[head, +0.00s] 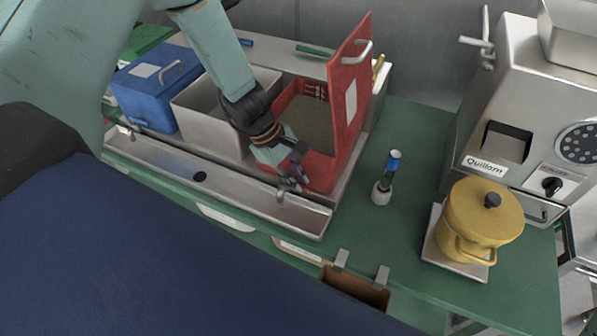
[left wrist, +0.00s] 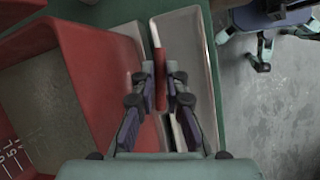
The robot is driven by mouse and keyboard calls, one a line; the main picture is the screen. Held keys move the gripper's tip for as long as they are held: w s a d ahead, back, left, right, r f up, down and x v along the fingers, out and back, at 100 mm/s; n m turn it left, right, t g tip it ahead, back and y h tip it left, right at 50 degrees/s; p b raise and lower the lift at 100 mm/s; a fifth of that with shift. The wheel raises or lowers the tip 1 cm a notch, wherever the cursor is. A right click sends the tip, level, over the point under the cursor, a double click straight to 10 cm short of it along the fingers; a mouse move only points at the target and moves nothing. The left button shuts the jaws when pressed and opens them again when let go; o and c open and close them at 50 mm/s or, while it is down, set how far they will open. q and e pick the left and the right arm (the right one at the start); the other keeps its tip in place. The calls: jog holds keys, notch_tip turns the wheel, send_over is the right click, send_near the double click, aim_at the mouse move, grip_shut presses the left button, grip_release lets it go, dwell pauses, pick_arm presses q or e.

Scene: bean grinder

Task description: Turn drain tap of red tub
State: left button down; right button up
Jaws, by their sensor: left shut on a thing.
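The red tub (head: 320,165) sits at the right end of the row of tubs, with its red lid (head: 349,85) raised upright. Brownish-grey contents show inside it. Its front wall also shows in the left wrist view (left wrist: 100,75). My left gripper (head: 296,182) is at the front of the tub, low over the metal trough. In the left wrist view its fingers (left wrist: 163,88) are shut on the drain tap's red handle (left wrist: 159,68), which has a pale tip. The gripper hides most of the tap in the head view. My right gripper is not in view.
A metal trough (head: 165,163) with a dark drain hole runs along the front. A steel tub (head: 205,110) and a blue tub (head: 150,95) stand to the left.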

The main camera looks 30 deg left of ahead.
pick_arm(q)
jog(key=a+m+g, duration=0.1)
jog(key=m, duration=0.3)
jog(key=s+a+m+g, duration=0.1)
jog(key=m+g, duration=0.1)
jog(key=m, duration=0.2)
jog(key=s+a+m+g+y, duration=0.1)
jog(key=m, duration=0.2)
jog(key=shift+s+m+g, duration=0.2)
jog(key=shift+m+g, duration=0.2)
jog(key=shift+a+m+g+y, duration=0.25)
jog(key=shift+a+m+y, duration=0.1)
jog(key=shift+m, duration=0.6)
jog(key=shift+a+m+g+y, duration=0.25)
jog(key=shift+m+y, duration=0.1)
jog(key=shift+m, duration=0.6)
jog(key=shift+r, duration=0.1)
jog(key=c, duration=1.4)
grip_release()
jog(key=shift+o, duration=0.2)
jog(key=shift+s, duration=0.1)
